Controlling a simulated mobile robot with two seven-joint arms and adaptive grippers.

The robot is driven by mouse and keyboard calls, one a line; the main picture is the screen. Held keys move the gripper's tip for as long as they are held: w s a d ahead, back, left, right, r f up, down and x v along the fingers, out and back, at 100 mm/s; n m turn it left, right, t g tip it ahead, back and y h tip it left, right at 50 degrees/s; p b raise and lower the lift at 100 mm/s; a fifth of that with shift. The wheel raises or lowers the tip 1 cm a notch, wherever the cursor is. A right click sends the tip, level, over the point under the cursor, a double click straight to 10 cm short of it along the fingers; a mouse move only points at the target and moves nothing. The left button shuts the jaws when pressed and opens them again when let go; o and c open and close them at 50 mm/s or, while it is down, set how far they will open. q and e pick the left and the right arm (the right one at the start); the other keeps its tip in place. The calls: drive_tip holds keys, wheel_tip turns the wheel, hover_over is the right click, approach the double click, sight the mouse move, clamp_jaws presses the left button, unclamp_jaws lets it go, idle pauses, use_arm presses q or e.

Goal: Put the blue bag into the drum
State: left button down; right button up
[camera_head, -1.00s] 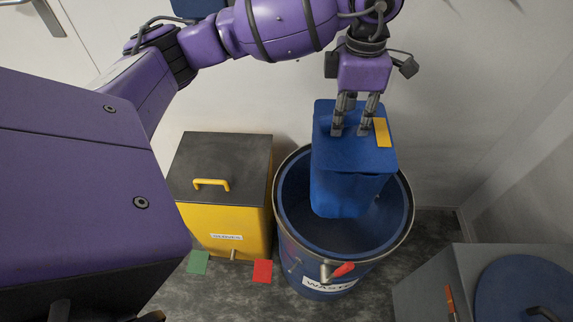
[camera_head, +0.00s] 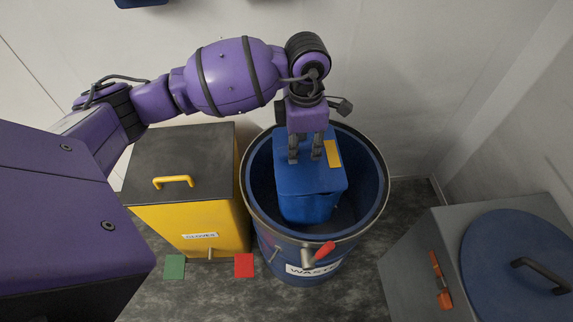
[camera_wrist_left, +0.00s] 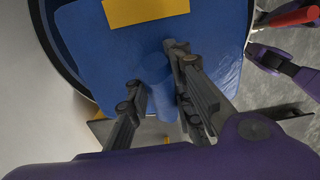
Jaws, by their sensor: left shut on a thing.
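The blue bag (camera_head: 309,184) is boxy, with a yellow label on its top. It hangs upright from my left gripper (camera_head: 305,155), which is shut on its top. The bag's lower part is inside the mouth of the blue drum (camera_head: 370,190), below the rim, and its top is about level with the opening. Whether it touches the bottom is hidden. In the left wrist view the bag (camera_wrist_left: 215,45) fills the upper middle, with the left gripper's fingers (camera_wrist_left: 155,90) on it. My right gripper is not seen in the head view.
A grey box (camera_head: 420,265) with a round blue lid (camera_head: 520,265) stands at the right. Green (camera_head: 175,267) and red (camera_head: 244,265) squares lie in front. A red-handled lever (camera_head: 324,250) sticks out from the drum's front.

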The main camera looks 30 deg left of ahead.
use_arm(q)
wheel_tip(320, 180, down, 22)
drive_tip(key=shift+w+b, duration=0.1)
drive_tip(key=shift+b, duration=0.4)
drive_tip(key=shift+f, duration=0.1)
drive_tip(key=c, duration=1.9)
unclamp_jaws()
drive_tip(key=shift+f, duration=0.1)
drive_tip(key=o, duration=0.4)
drive_tip(key=shift+c, duration=0.2)
wheel_tip(320, 180, up, 12)
drive_tip(key=shift+a+r+p, duration=0.15)
drive_tip(key=shift+p, duration=0.3)
